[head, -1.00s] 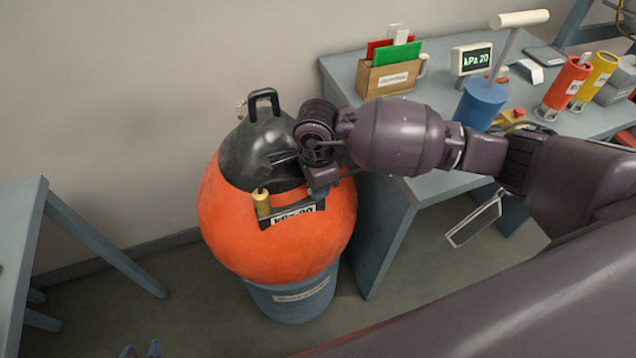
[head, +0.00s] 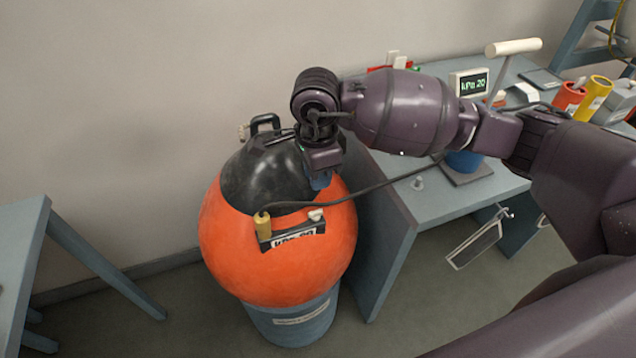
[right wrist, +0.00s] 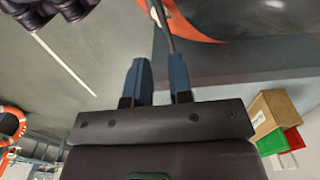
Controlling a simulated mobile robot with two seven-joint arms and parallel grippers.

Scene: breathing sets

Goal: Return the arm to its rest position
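My right arm reaches in from the right, and its gripper (head: 320,182) is over the right side of the orange and black ball-shaped set (head: 325,265). In the right wrist view its two blue fingers (right wrist: 161,75) stand apart with no object visibly held between them. A dark hose (head: 385,187) runs from the brass fitting (head: 262,224) on the ball's front towards the table; it also shows beyond the fingers in the right wrist view (right wrist: 163,25). Whether the fingertips touch the ball cannot be told. My left gripper is not in view.
The ball sits on a blue-grey stand (head: 290,325). A table (head: 400,205) on the right holds a kPa 20 display (head: 473,83), a blue pump (head: 464,162) with a white handle, and red and yellow cylinders. Another table (head: 22,240) is at the left. Floor between is clear.

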